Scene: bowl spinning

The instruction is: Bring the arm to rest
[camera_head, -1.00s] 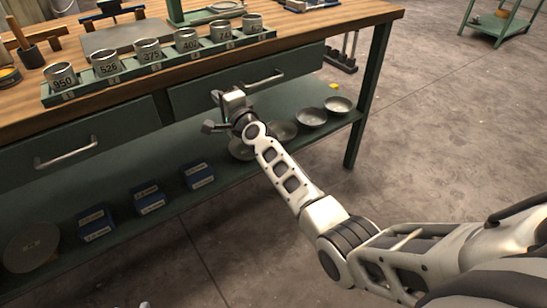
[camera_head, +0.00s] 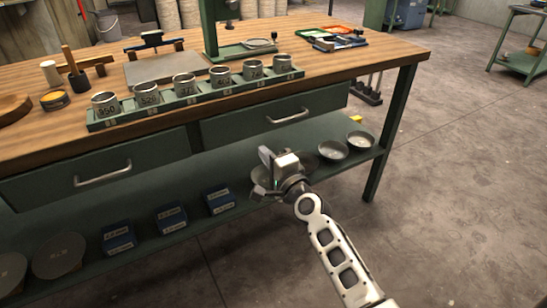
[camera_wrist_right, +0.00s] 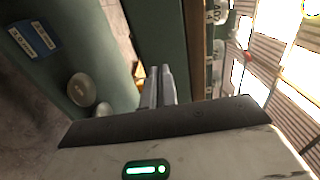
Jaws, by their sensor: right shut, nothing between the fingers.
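My right gripper (camera_head: 268,165) is in front of the green workbench, below the right drawer's handle and near the lower shelf. In the right wrist view its two fingers (camera_wrist_right: 157,86) are together, with nothing between them. The right arm comes in from the lower right of the head view. My left gripper is not in view.
The wooden bench top (camera_head: 400,50) carries a green rack (camera_head: 195,104) of several numbered metal cups. The lower shelf holds several metal bowls (camera_head: 333,150) and blue boxes (camera_head: 171,217). The drawers (camera_head: 100,180) are shut. The floor to the right (camera_head: 470,180) is clear.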

